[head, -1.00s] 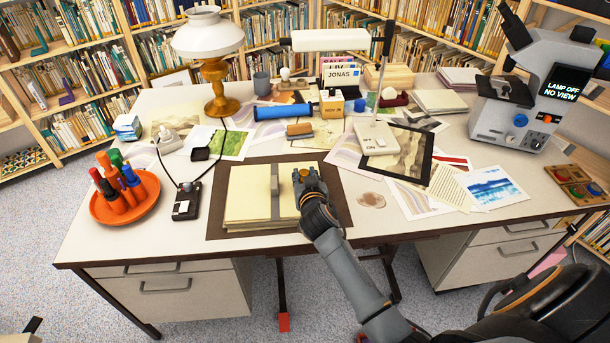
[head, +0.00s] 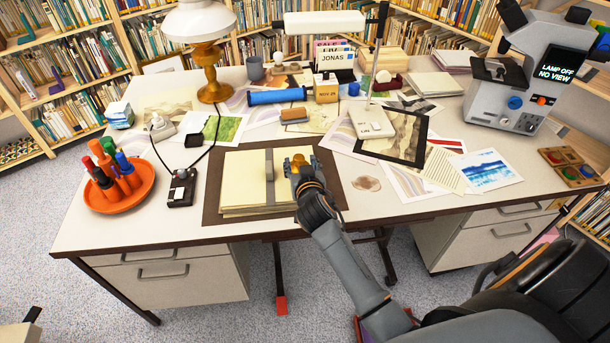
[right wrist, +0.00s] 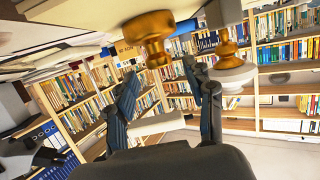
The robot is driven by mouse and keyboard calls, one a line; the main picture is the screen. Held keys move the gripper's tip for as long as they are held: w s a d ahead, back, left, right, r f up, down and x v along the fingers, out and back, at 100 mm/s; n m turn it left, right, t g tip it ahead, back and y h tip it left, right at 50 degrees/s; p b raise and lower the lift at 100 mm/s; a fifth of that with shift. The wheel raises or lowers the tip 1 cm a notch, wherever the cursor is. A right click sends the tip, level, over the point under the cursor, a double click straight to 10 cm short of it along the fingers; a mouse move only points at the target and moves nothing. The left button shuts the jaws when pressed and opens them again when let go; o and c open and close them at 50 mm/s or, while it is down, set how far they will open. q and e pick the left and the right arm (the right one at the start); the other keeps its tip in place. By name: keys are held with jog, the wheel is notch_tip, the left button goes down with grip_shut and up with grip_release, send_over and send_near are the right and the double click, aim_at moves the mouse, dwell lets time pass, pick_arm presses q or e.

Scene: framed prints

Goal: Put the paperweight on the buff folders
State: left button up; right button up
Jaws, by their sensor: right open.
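The buff folders (head: 244,183) lie stacked on a brown desk mat, with a grey band across them. My right gripper (head: 296,164) is over the right part of the stack. A brass, knob-shaped paperweight (right wrist: 148,30) shows in the right wrist view, which is turned upside down. It stands on the pale stack (right wrist: 80,12), its knob toward my gripper. The open right gripper (right wrist: 163,80) has its fingers apart and the paperweight just beyond the fingertips. In the head view the gripper mostly hides the paperweight. My left gripper is not in view.
A brass lamp (head: 208,60) with a white shade stands at the back left. An orange tray of markers (head: 120,190) and a black box (head: 181,188) are left of the mat. A framed print (head: 395,137) and loose prints lie to the right.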

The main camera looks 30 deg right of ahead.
jog(key=v, duration=0.9)
jog(key=shift+s+r, duration=0.2)
jog(key=shift+s, duration=0.05)
jog(key=shift+a, duration=0.1)
